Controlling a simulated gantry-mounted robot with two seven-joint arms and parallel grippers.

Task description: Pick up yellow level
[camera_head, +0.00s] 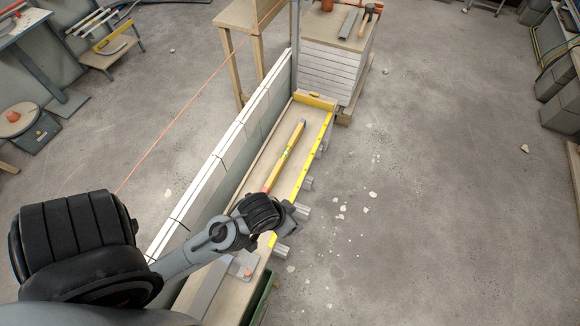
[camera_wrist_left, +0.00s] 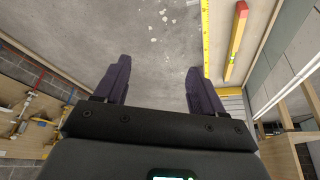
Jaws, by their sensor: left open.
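The yellow level (camera_head: 287,155) is a long bar with red or orange parts. It lies lengthwise on the narrow bench (camera_head: 262,165), its near end close to my arm in the head view. In the left wrist view the level (camera_wrist_left: 236,40) is at the upper right, with a small green vial, outside the space between my fingers. My left gripper (camera_head: 292,216) is over the bench's right edge, nearer than the level. Its two dark fingers (camera_wrist_left: 157,70) are apart with only floor visible between them. My right gripper is in neither view.
A yellow strip (camera_head: 318,146) runs along the bench's right edge. A low pale wall (camera_head: 235,130) borders the left side. A yellow object (camera_head: 315,101) sits at the far end, before a stack of pale boards (camera_head: 333,68). Floor to the right is mostly open, with scattered chips.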

